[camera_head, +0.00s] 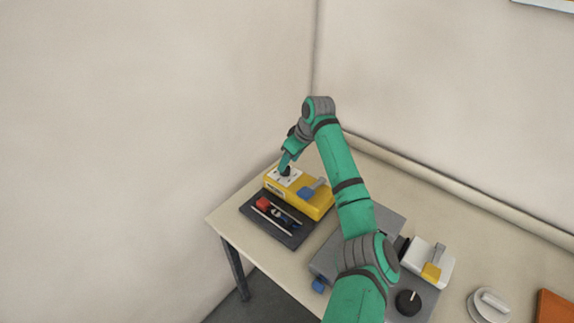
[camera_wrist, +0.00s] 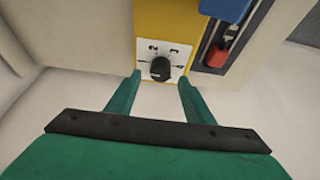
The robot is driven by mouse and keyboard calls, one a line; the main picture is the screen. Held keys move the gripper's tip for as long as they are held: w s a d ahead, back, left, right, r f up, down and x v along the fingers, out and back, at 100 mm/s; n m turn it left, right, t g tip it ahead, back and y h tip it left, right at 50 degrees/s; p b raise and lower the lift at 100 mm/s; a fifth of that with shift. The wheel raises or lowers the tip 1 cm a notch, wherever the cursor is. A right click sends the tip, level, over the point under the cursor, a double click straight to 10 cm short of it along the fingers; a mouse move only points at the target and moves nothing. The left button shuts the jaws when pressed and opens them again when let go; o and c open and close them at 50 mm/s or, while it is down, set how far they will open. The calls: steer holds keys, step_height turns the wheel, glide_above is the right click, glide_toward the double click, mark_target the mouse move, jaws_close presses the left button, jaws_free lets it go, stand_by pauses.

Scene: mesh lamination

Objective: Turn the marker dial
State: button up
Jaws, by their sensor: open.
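The marker dial is a small black knob (camera_wrist: 160,68) on a white numbered plate (camera_wrist: 148,50) at the end of a yellow box. In the wrist view the digits 2 and 3 show above the knob. The yellow box (camera_head: 318,203) stands at the far left corner of the table in the head view. My gripper (camera_wrist: 160,82) is open, with its two green fingers on either side of the plate's lower end and the knob between and slightly beyond their tips. I cannot tell whether the fingers touch the knob. In the head view my gripper (camera_head: 287,168) is over the plate.
A dark tray (camera_head: 250,219) with a red-ended tool lies beside the yellow box. A blue lever (camera_head: 313,189) sits on the box. A grey machine (camera_head: 330,262), a white-and-yellow device (camera_head: 431,263), a round white piece (camera_head: 488,306) and an orange block (camera_head: 555,307) are to the right.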

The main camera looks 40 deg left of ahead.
mark_target(287, 168)
steer(key=shift+x, duration=1.6)
steer(key=c, duration=1.1)
steer(key=shift+o, duration=0.3)
steer(key=shift+s+m, duration=0.1)
steer(key=shift+m, duration=0.2)
steer(key=m+t, duration=0.1)
steer(key=m, duration=0.1)
steer(key=shift+s+f+m, duration=0.1)
steer(key=shift+s+m, duration=0.05)
steer(key=shift+m, duration=0.15)
steer(key=m+t+h, duration=0.1)
steer(key=m, duration=0.2)
steer(key=shift+s+a+m, duration=0.1)
steer(key=shift+m, duration=0.2)
steer(key=m, duration=0.2)
steer(key=m+t+h, duration=0.1)
steer(key=m, duration=0.2)
steer(key=shift+t+h, duration=0.3)
